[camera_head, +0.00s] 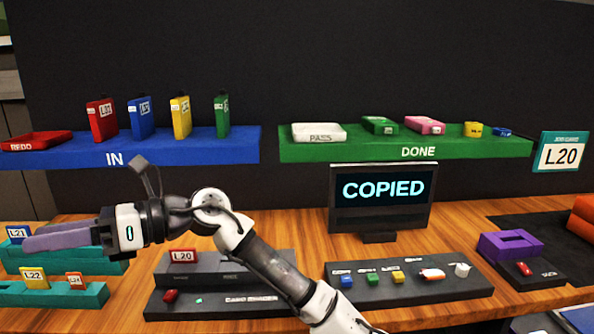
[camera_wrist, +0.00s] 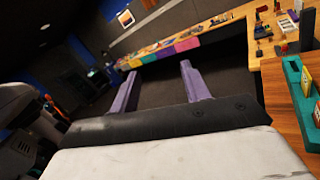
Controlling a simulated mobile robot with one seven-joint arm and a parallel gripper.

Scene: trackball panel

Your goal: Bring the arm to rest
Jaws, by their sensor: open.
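My gripper (camera_head: 62,237) reaches out to the left in the head view, above the left end of the wooden table (camera_head: 300,227). Its purple fingers overlap the teal racks in that picture. In the wrist view my gripper (camera_wrist: 157,86) shows two purple fingers spread wide apart with nothing between them. Beyond the fingers are dark floor and the edge of a wooden counter (camera_wrist: 225,25). The arm runs from the gripper down to the bottom middle of the head view, in front of the dark panels.
Teal racks (camera_head: 95,292) with small labelled cards stand at the left. A monitor (camera_head: 382,197) reads "COPIED". A blue IN shelf (camera_head: 190,148) and a green DONE shelf (camera_head: 480,148) hold coloured items. A dark panel (camera_head: 440,291) with small blocks and a purple frame (camera_head: 510,246) lie right.

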